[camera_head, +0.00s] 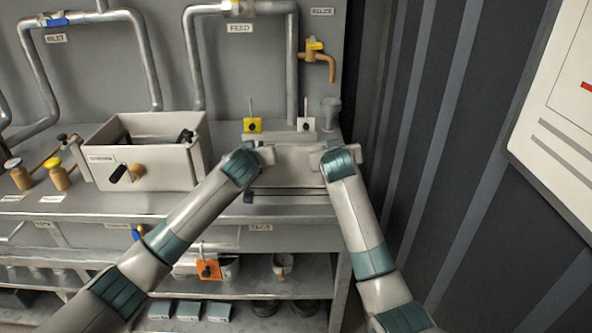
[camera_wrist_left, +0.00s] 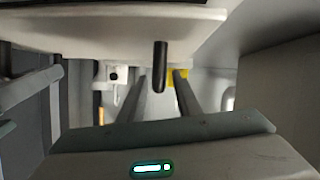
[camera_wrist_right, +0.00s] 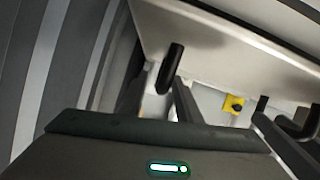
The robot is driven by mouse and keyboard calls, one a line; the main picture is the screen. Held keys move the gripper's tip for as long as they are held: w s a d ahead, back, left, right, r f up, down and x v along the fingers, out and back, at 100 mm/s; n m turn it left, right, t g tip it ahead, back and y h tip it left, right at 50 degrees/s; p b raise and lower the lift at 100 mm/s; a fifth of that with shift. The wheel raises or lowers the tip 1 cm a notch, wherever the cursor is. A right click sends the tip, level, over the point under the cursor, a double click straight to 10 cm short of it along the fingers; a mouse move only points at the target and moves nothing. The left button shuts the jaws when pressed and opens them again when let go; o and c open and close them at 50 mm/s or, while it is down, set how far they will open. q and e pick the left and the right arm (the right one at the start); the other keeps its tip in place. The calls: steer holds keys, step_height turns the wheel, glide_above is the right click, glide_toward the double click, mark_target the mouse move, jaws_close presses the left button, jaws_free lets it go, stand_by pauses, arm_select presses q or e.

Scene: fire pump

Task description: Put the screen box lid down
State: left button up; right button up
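The open screen box (camera_head: 150,165) stands on the bench at left, with its top uncovered. A flat pale plate, the lid (camera_head: 290,170), lies level at the bench's right end, under both grippers. My left gripper (camera_head: 264,155) is at its left end; its fingers are apart, with a black upright handle (camera_wrist_left: 160,66) between them and narrow gaps at both sides. My right gripper (camera_head: 319,158) is at the lid's right end; its fingers stand apart around another black handle (camera_wrist_right: 170,68). Whether the lid touches the bench is hidden.
A yellow tag (camera_head: 252,125) and a white tag (camera_head: 305,125) stand behind the lid. Brass-coloured jars (camera_head: 58,175) are left of the box. A grey cup (camera_head: 330,112) stands at the back right. Pipes line the back panel. A lower shelf (camera_head: 240,283) holds several small items.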

arm_select(q)
steer(key=v, duration=1.1)
steer(key=shift+s+r, duration=0.15)
steer(key=shift+s, duration=0.15)
steer(key=shift+a, duration=0.1)
arm_select(e)
steer(key=shift+s+r, duration=0.1)
steer(key=v, duration=1.1)
steer(key=shift+s, duration=0.35)
